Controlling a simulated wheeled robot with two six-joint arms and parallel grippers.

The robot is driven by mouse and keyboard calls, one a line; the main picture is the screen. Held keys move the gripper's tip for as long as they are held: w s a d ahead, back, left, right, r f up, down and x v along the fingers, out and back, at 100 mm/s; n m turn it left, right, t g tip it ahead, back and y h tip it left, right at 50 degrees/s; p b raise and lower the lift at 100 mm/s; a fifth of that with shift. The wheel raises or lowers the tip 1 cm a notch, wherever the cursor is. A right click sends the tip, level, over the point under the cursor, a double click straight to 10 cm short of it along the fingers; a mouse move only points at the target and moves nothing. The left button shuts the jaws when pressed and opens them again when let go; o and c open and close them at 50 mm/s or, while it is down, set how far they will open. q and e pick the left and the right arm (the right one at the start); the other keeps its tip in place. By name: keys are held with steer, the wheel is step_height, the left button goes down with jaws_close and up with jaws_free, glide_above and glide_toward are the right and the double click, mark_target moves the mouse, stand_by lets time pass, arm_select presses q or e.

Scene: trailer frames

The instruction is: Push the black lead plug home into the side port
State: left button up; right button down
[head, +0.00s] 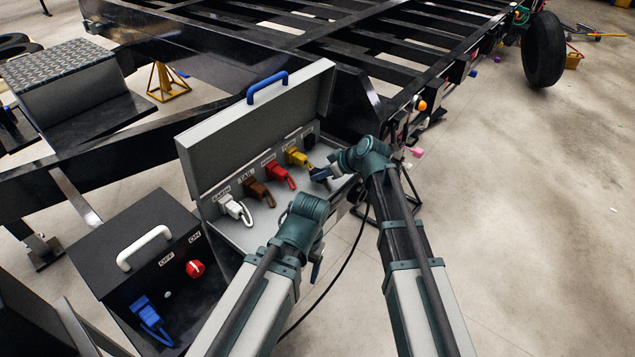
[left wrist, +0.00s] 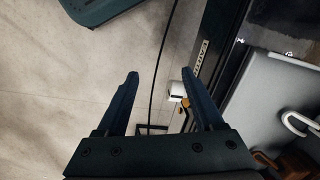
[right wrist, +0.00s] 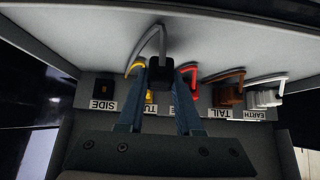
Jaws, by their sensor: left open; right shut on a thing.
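The black lead plug (right wrist: 160,71) is between the fingertips of my right gripper (right wrist: 162,82), which is shut on it. A pale lead loops up from the plug. The black side port (right wrist: 103,89), with its SIDE label, is left of the plug in the right wrist view, with a clear gap between them. In the head view the side port (head: 309,141) is at the far right end of the row, and my right gripper (head: 322,174) is in front of the row. My left gripper (left wrist: 160,74) is open and empty, outside the case.
The grey case (head: 237,237) holds a row of plugged ports: white EARTH (head: 235,208), brown TAIL (head: 259,192), red (head: 279,174) and yellow (head: 297,157). Its raised lid (head: 255,125) stands behind them. A dark switch box (head: 140,240) sits at left. A black cable (head: 348,257) hangs to the floor.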

steer(key=shift+w, duration=0.1)
steer(key=w+d, duration=0.1)
steer(key=w, duration=0.2)
steer(key=w+d, duration=0.1)
steer(key=w, duration=0.3)
steer(key=w+d, duration=0.1)
steer(key=w, duration=0.3)
steer(key=shift+w+d+f, duration=0.2)
steer(key=shift+w+d, duration=0.05)
steer(key=shift+d, duration=0.1)
steer(key=w+a, duration=0.2)
steer(key=a, duration=0.1)
steer(key=shift+w, duration=0.15)
steer(key=shift+w+a, duration=0.2)
steer(key=shift+a, duration=0.1)
steer(key=shift+w+a, duration=0.35)
steer(key=shift+a, duration=0.2)
stand_by(0.8)
steer(key=c, duration=0.5)
jaws_free()
